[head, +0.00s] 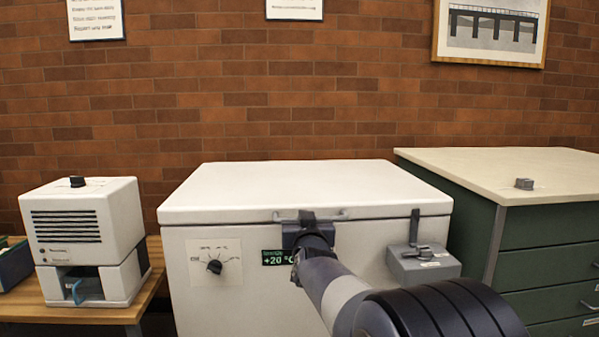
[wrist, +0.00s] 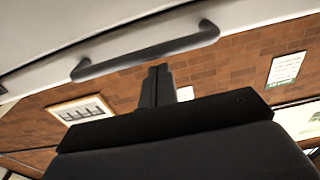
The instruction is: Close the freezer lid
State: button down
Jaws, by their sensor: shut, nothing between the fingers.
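The white chest freezer (head: 225,300) stands against the brick wall, and its lid (head: 300,185) lies flat across the top in the head view. I see no clear gap along the lid's front edge. The lid's handle (head: 342,214) is at the middle of that edge, partly hidden by my gripper. My gripper (head: 307,214) is shut and empty in front of the handle. In the wrist view, the dark handle bar (wrist: 150,53) runs along a white surface, and my shut fingertips (wrist: 158,68) are just beside it. I cannot tell if they touch it.
A grey latch box (head: 424,265) with an upright strap is on the freezer's front right. A dial (head: 214,267) and a green display (head: 277,257) are on the front. A green drawer cabinet (head: 545,245) stands close at right. A white device (head: 85,225) sits on a wooden table at left.

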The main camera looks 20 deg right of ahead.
jog(key=f+p+v, duration=0.1)
jog(key=v, duration=0.8)
dwell(0.3)
jog(key=r+b+x, duration=0.1)
jog(key=r+x, duration=0.1)
jog(key=x, duration=0.7)
jog(key=shift+s+a+f, duration=0.1)
jog(key=shift+f, duration=0.05)
dwell(0.4)
